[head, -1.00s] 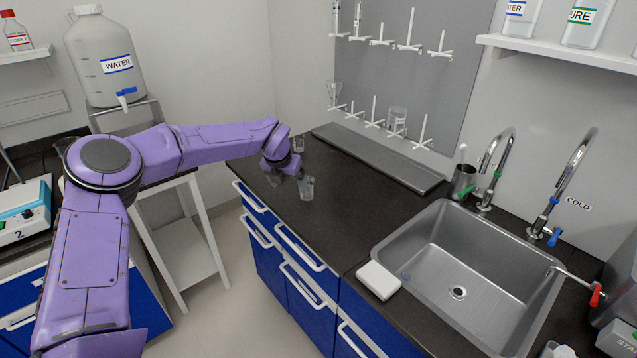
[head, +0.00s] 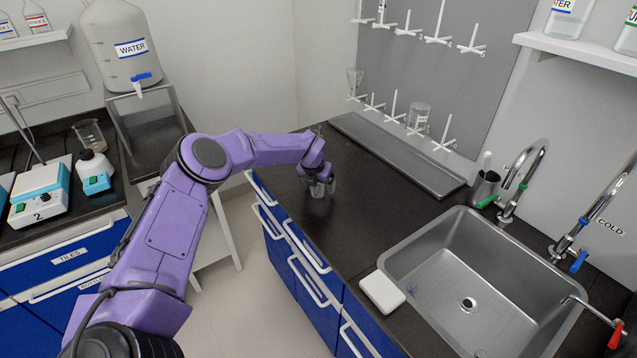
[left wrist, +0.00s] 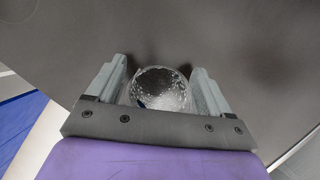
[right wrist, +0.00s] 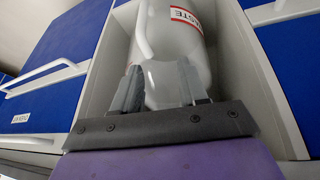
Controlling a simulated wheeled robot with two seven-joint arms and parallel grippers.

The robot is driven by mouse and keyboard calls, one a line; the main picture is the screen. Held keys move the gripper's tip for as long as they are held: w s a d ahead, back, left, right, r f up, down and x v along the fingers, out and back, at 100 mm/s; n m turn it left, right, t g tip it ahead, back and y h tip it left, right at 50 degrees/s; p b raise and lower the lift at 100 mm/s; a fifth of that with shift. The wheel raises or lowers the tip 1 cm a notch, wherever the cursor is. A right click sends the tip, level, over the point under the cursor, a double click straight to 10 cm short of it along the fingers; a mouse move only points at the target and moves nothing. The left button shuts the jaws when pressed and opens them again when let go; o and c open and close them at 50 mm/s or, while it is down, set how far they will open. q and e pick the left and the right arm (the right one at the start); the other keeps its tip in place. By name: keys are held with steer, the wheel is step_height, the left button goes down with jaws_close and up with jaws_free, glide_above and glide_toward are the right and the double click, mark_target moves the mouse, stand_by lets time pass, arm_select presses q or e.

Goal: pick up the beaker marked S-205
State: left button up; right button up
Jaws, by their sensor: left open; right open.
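A clear glass beaker (head: 318,190) stands on the dark counter, partly hidden by my left gripper (head: 322,184). In the left wrist view the beaker (left wrist: 160,88) sits between the two open fingers of my left gripper (left wrist: 160,85), with a gap on either side. No marking on it can be read. My right gripper (right wrist: 160,88) shows only in the right wrist view. It is open, in front of a white container with a red-edged label (right wrist: 176,45) in a cabinet bay.
A steel sink (head: 470,290) with taps is at the right, and a white block (head: 382,291) lies at its left edge. A long grey tray (head: 400,155) runs along the wall under the drying pegs. Another beaker (head: 90,135) stands at the far left bench.

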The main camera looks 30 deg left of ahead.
arm_select(q)
steer(key=shift+a+f, duration=0.15)
steer(key=shift+f, duration=0.25)
steer(key=c, duration=1)
steer(key=shift+r, duration=0.1)
steer(key=shift+c, duration=0.2)
